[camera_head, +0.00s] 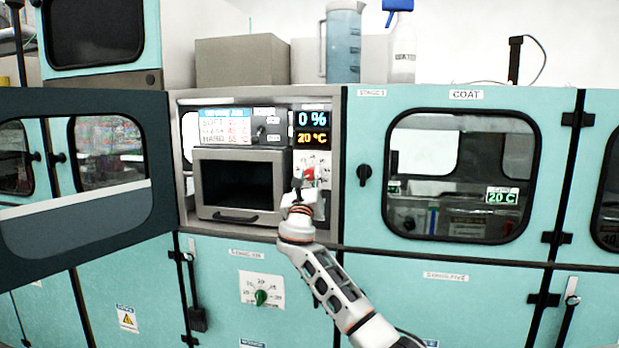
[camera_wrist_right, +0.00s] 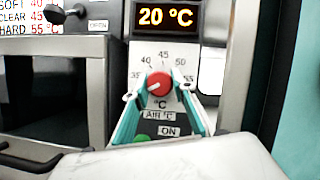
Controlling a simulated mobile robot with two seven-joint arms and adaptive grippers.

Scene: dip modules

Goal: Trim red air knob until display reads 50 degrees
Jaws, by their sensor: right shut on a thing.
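The red air knob (camera_wrist_right: 159,84) sits on a white dial plate marked from about 35 to 55 °C in the wrist view, with a pale mark toward its lower left. It shows small in the head view (camera_head: 309,173). The orange display (camera_wrist_right: 166,17) above it reads 20 °C, as it does in the head view (camera_head: 312,139). My right gripper (camera_wrist_right: 157,92) has its teal-lined fingers on both sides of the red knob and is shut on it. In the head view my right gripper (camera_head: 301,188) reaches up to the panel from below. My left gripper is not in view.
A green button (camera_wrist_right: 141,137) lies below the dial near an ON label. An open dark door (camera_head: 85,250) swings out at left. A small chamber (camera_head: 236,216) stands left of the panel. The COAT cabinet (camera_head: 460,100) and its black latch (camera_head: 364,174) are at right.

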